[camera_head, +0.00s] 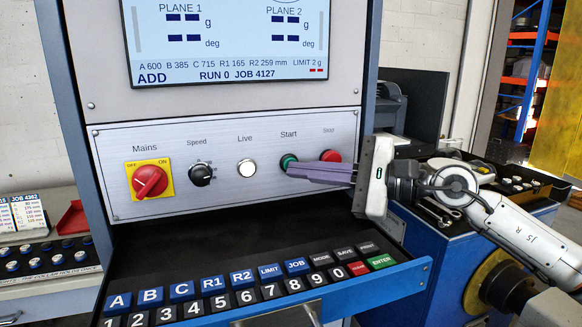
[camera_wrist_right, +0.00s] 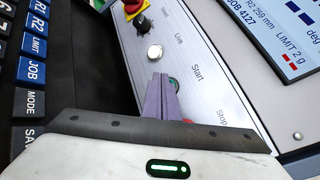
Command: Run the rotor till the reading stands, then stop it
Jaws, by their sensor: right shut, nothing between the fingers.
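The control panel (camera_head: 236,190) carries a green Start button (camera_head: 287,161) and a red Stop button (camera_head: 331,156). My right gripper (camera_head: 291,171) is shut and empty, its purple fingers lying just in front of the panel with the tips at the Start button's lower edge. I cannot tell whether they touch it. In the right wrist view the fingertips (camera_wrist_right: 158,79) partly cover the green button (camera_wrist_right: 174,85), and the red Stop button is mostly hidden. The screen (camera_head: 229,40) shows dashes for both planes, with "RUN 0" and "JOB 4127". My left gripper is not in view.
The panel also has a red Mains switch (camera_head: 150,181), a black Speed knob (camera_head: 201,175) and a white Live lamp (camera_head: 247,168). A keypad drawer (camera_head: 410,277) juts out below. A blue cabinet (camera_head: 440,250) with tools stands at the right.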

